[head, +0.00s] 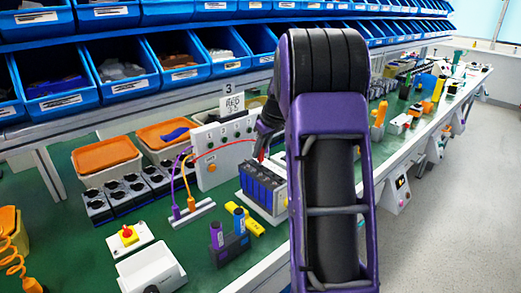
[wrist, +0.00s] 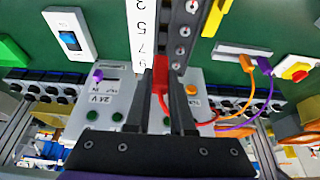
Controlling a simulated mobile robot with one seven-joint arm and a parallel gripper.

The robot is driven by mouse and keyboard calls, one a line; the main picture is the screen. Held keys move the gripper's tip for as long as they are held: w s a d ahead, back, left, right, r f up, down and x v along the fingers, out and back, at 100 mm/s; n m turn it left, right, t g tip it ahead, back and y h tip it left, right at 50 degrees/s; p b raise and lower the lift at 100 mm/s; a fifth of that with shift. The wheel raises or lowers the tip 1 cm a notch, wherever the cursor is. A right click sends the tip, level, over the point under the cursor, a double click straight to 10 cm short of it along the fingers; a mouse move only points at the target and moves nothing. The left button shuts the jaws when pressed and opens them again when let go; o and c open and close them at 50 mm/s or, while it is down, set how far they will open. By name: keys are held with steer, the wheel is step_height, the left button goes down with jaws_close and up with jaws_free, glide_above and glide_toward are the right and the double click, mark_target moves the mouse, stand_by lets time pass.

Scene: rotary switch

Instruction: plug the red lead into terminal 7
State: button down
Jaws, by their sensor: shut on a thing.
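My gripper (wrist: 168,95) is shut on the red lead's plug (wrist: 161,88), with its dark fingers on either side of the plug. In the head view my gripper (head: 263,150) is partly hidden behind my arm, above the dark terminal block (head: 262,188). The red lead (head: 222,147) runs from the white panel (head: 212,172) to the gripper. In the wrist view the plug points towards the block's dark row of screws (wrist: 182,32), beside a white number strip (wrist: 140,30). The 7 shows close to the fingertips. I cannot tell whether the plug touches a terminal.
A purple lead (head: 173,186) and an orange lead (head: 187,180) run from the panel to a small white holder (head: 193,214). A white tray (head: 151,270) lies front left. Blue bins (head: 120,62) line the back.

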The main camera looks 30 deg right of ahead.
steer(key=shift+f+b, duration=0.7)
steer(key=shift+f, duration=0.4)
steer(key=c, duration=0.7)
jaws_free()
steer(key=shift+r, duration=0.1)
steer(key=p+v, duration=0.2)
steer(key=v, duration=1.5)
steer(key=shift+r+p, duration=0.15)
steer(key=shift+p, duration=0.15)
steer(key=shift+s, duration=0.1)
